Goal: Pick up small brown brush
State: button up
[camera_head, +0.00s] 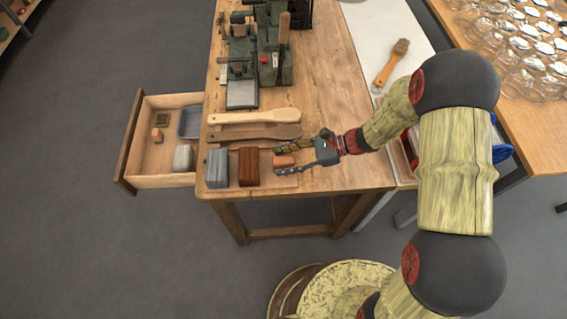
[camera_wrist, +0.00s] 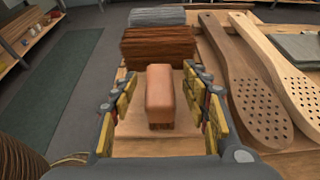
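A small orange-brown block (camera_head: 285,161), which looks like the small brown brush, lies at the near edge of the workbench. In the wrist view the small brown brush (camera_wrist: 159,88) sits on a wooden board, with a darker underside low at its near end. My gripper (camera_head: 279,162) is open, with one finger on each side of it. In the wrist view my gripper (camera_wrist: 160,82) shows gaps between both fingers and the block, so nothing is held.
A larger red-brown block (camera_head: 249,167) and a grey block (camera_head: 217,168) stand left of it. Wooden paddles (camera_head: 255,117) lie behind. A green machine (camera_head: 260,50) stands farther back. An open drawer (camera_head: 150,180) juts out left. Glasses (camera_head: 520,40) crowd the right table.

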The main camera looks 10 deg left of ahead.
jog(key=shift+c, duration=1.1)
grip_shut()
jog(key=shift+r, duration=0.1)
